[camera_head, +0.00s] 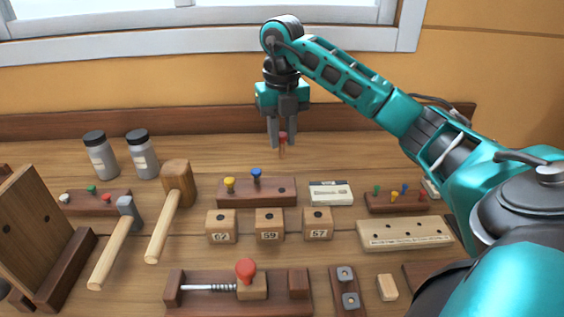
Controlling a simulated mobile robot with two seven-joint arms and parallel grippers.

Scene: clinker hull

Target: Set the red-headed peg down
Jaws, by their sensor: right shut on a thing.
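The red-headed peg (283,140) is between the fingertips of my right gripper (282,138), its red head up and its wooden shank pointing down. The gripper is shut on it and hangs at the back of the workbench (330,150), behind a dark wooden block (285,194). I cannot tell for sure whether the peg's lower end touches the bench. The dark block carries a yellow-headed peg (230,185) and a blue-headed peg (256,175) on its left half. My left gripper is not in view.
Three numbered blocks (269,224) stand in front of the dark block, with a clamp with a red knob (245,272) nearer. A pale holed block (405,233) is at right. The bench around the peg is clear.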

